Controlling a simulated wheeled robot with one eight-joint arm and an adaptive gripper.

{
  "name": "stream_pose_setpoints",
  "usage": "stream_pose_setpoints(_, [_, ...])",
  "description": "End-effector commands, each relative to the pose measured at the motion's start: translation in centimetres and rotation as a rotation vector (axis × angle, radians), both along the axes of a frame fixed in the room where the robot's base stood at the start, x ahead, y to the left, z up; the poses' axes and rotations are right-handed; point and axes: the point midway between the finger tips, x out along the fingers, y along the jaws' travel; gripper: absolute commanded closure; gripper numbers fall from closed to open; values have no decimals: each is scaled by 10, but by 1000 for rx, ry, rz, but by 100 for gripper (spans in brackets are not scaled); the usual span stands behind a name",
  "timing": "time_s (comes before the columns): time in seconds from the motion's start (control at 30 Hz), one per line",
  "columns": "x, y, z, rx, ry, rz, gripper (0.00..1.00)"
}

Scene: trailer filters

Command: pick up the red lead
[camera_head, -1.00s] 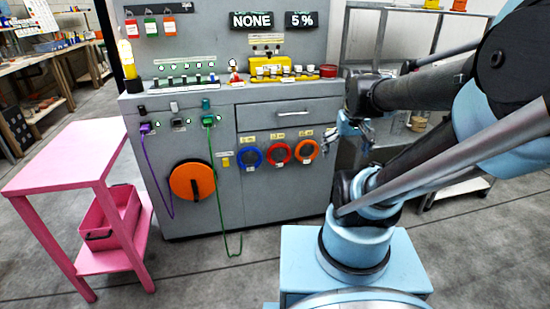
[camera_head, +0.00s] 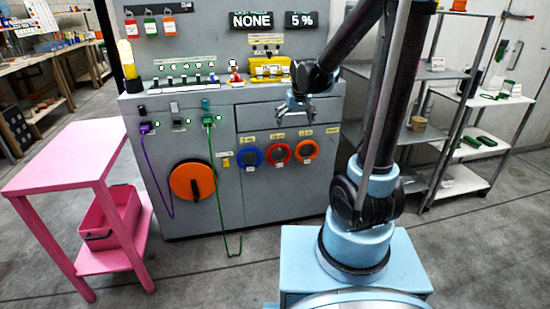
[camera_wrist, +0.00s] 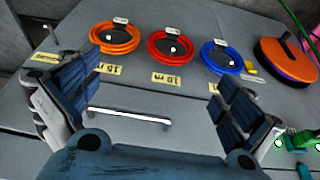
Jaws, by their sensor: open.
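The red lead (camera_head: 270,156) hangs coiled on the front of the grey cabinet, between a blue coil (camera_head: 241,158) and an orange coil (camera_head: 315,150). My gripper (camera_head: 297,108) is in front of the drawer, above the coils. In the wrist view my gripper (camera_wrist: 155,90) has its fingers wide apart and nothing between them. The red lead lies beyond the fingertips, untouched.
A drawer handle (camera_wrist: 128,115) lies close to the gripper. A purple lead (camera_head: 157,172) and a green lead (camera_head: 213,175) hang from the panel left of the coils. An orange disc (camera_head: 193,181) is on the cabinet front. A pink table (camera_head: 75,155) stands left.

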Motion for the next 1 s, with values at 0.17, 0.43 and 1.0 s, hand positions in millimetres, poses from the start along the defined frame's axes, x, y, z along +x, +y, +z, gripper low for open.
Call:
stream_pose_setpoints(0.17, [26, 31, -15, 6, -15, 25, 0])
stream_pose_setpoints(0.43, [40, 47, -28, 10, -23, 35, 0])
stream_pose_setpoints(1.0, [63, 53, -85, 10, -23, 35, 0])
